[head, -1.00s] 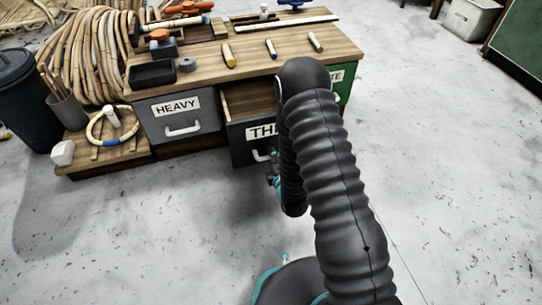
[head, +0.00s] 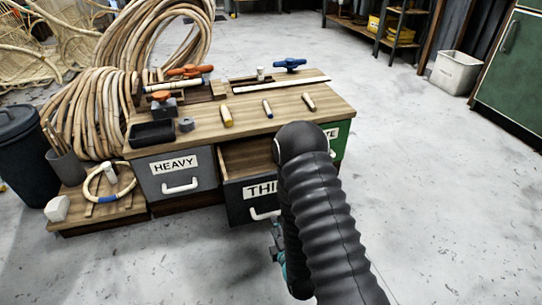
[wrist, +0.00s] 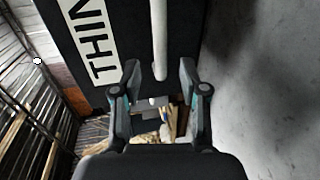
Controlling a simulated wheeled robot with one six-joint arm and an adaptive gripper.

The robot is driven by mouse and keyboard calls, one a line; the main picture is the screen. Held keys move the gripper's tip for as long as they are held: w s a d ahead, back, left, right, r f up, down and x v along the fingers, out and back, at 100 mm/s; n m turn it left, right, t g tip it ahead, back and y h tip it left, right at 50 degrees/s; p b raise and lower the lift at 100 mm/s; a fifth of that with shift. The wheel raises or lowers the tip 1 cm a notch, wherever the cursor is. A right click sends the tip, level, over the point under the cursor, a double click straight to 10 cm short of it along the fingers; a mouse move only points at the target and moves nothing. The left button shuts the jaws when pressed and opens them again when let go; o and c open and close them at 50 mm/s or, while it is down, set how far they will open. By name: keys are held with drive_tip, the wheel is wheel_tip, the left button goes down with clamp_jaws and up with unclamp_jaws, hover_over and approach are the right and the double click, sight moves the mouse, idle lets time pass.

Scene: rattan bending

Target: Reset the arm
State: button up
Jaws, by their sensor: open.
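The dark drawer (head: 239,206), its label partly hidden but starting "THI", stands pulled out of the workbench. The wrist view shows its front (wrist: 120,25) with the label "THIN" and its white handle (wrist: 159,40). My gripper (wrist: 160,70) is open and empty, with a finger on either side of the handle's near end. I cannot tell whether a finger touches it. In the head view my black sleeved arm (head: 325,220) covers the drawer's right side and most of my gripper.
The workbench top (head: 200,110) carries several short rods, a black tray (head: 152,134) and clamps. The HEAVY drawer (head: 177,176) is shut. Rattan coils (head: 88,115) and a dark bin (head: 22,150) stand left. Open floor (head: 440,180) lies right.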

drive_tip(key=s+d+f+m+g+h, duration=0.3)
drive_tip(key=s+f+m+g, duration=0.55)
drive_tip(key=f, duration=0.35)
drive_tip(key=s+d+r+m+p, duration=0.3)
drive_tip(key=s+r+m, duration=0.1)
drive_tip(key=r, duration=1.5)
drive_tip(key=s+d+r+m+p, duration=0.3)
drive_tip(key=s+r, duration=0.3)
drive_tip(key=r, duration=1.3)
drive_tip(key=s+d+r+m+h+p, duration=0.1)
drive_tip(key=s+d+r+m+p, duration=0.2)
drive_tip(key=r, duration=1.6)
drive_tip(key=s+m+g+p, duration=0.1)
drive_tip(key=s+m, duration=0.1)
drive_tip(key=shift+s+m+p, duration=0.35)
